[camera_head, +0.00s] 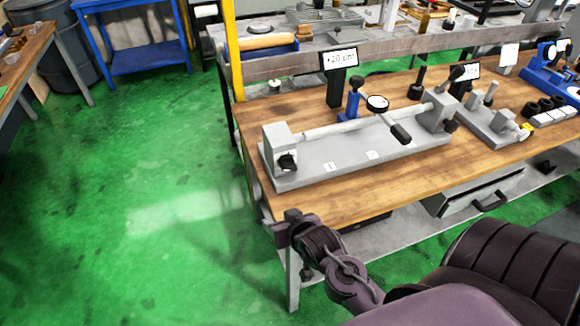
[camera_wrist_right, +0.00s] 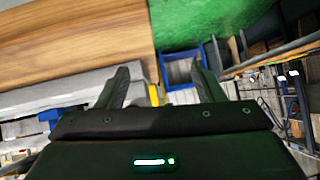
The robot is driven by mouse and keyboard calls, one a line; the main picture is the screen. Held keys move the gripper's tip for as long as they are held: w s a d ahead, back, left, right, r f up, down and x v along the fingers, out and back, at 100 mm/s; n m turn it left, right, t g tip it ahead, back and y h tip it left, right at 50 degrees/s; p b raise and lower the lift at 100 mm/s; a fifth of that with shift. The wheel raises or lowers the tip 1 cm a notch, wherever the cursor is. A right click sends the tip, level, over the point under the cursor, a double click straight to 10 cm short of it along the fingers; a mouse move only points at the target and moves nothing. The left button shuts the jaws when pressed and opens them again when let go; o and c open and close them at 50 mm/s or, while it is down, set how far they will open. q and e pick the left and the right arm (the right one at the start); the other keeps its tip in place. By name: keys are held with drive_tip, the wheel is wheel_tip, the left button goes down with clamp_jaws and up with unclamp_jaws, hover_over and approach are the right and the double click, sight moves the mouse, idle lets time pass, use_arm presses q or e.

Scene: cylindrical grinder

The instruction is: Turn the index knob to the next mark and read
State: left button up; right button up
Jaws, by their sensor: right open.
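A grey bench fixture (camera_head: 350,160) stands on the wooden table, with a pale shaft (camera_head: 345,127) between its two end blocks. A black knob (camera_head: 287,161), which looks like the index knob, is on the front of the left end block (camera_head: 283,137). A dial gauge (camera_head: 377,103) on a blue stand (camera_head: 352,104) is above the shaft. A small display (camera_head: 341,59) behind reads about "+20 um". My right gripper (camera_head: 287,228) is below and in front of the knob, near the table's front left corner, apart from it. Its fingers are spread and empty in the right wrist view (camera_wrist_right: 160,85).
The wooden tabletop (camera_head: 510,165) is clear in front of the fixture. A second grey fixture (camera_head: 490,122) and a blue instrument (camera_head: 550,80) stand to the right. A yellow post (camera_head: 233,45) rises behind the left edge. Green floor (camera_head: 150,200) is open at left.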

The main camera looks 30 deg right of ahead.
sight(291, 170)
drive_tip(key=w+d+r+m+t+h, duration=0.1)
drive_tip(key=d+t, duration=0.1)
drive_tip(key=w+d+r+m+t+h, duration=0.1)
drive_tip(key=d+t, duration=0.1)
drive_tip(key=w+d+r+m+t+h, duration=0.1)
drive_tip(key=d+t, duration=0.1)
drive_tip(key=shift+d+r+m, duration=0.2)
drive_tip(key=shift+d+m, duration=0.2)
drive_tip(key=shift+t, duration=0.6)
drive_tip(key=x, duration=0.2)
drive_tip(key=p+x, duration=0.1)
drive_tip(key=x, duration=0.2)
drive_tip(key=p+x, duration=0.1)
drive_tip(key=x, duration=0.2)
drive_tip(key=shift+s+d+r, duration=0.15)
drive_tip(key=shift+d+r, duration=0.2)
drive_tip(key=shift+d, duration=0.05)
drive_tip(key=shift+c, duration=0.3)
drive_tip(key=c, duration=0.9)
drive_tip(key=shift+m, duration=0.3)
